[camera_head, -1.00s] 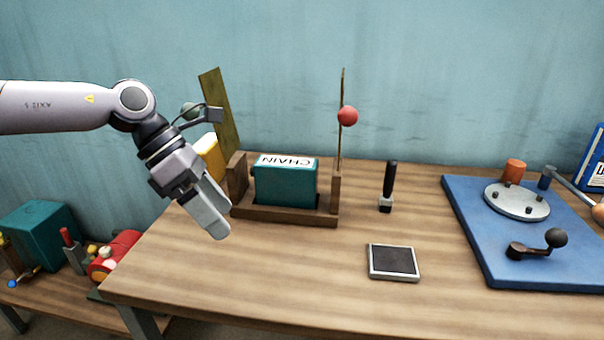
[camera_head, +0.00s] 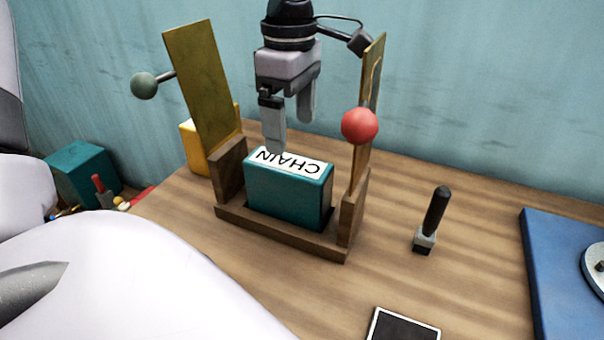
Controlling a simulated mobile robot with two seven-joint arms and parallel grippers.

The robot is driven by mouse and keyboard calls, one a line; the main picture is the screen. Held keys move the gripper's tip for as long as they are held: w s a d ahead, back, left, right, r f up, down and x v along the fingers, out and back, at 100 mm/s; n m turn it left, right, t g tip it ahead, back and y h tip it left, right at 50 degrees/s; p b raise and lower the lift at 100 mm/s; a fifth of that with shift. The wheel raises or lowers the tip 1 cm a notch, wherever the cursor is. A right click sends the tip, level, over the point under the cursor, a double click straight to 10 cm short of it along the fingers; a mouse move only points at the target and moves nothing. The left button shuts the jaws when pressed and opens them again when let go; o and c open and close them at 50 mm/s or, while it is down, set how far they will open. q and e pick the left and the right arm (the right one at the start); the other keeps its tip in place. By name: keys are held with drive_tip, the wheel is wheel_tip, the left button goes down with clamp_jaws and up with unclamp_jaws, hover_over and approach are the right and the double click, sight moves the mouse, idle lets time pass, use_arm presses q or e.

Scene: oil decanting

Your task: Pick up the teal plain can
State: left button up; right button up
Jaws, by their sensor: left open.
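A teal can (camera_head: 288,195) with a white "CHAIN" label on its top stands in a wooden cradle (camera_head: 280,235) on the table. A second teal box-shaped thing (camera_head: 82,172), with no label showing, sits at the far left on a lower surface. My left gripper (camera_head: 290,133) is open and empty, pointing down just above the labelled can, between the cradle's two upright plates. Its near fingertip overlaps the can's top edge in the picture; I cannot tell if it touches. My right gripper is not in view.
A brass plate (camera_head: 203,88) with a green ball leans at the cradle's left; a narrow plate with a red ball (camera_head: 360,126) rises at its right. A yellow can (camera_head: 193,147) stands behind.

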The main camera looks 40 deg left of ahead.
sight(287, 162)
use_arm(q)
drive_tip(key=f, duration=0.6)
drive_tip(key=shift+s+a+f, duration=0.2)
drive_tip(key=shift+s+f, duration=0.05)
drive_tip(key=shift+s, duration=0.1)
drive_tip(key=shift+r, duration=0.1)
clamp_jaws()
